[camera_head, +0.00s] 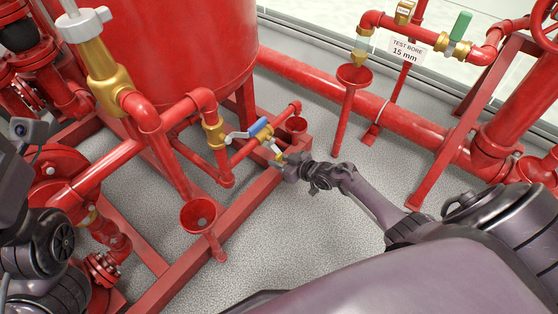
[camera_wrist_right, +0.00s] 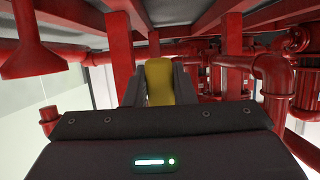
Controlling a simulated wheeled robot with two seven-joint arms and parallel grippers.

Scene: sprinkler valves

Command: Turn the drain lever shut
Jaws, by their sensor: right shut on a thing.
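My right gripper (camera_head: 284,161) is low beside the red pipe frame, near a small brass valve with a silver lever (camera_head: 274,147). In the right wrist view, its two dark fingers (camera_wrist_right: 159,88) are shut on a yellow grip (camera_wrist_right: 158,80). The gripper hides most of that grip in the head view. Which of the levers is the drain lever is not labelled. My left arm shows at the left edge, but its gripper is out of view.
A red funnel (camera_head: 200,214) stands in front of the frame, and another (camera_head: 355,76) stands behind on the right. A large red tank (camera_head: 185,45) is at the back. A thick red pipe (camera_head: 330,90) runs behind my right arm. Grey floor (camera_head: 300,235) is open in front.

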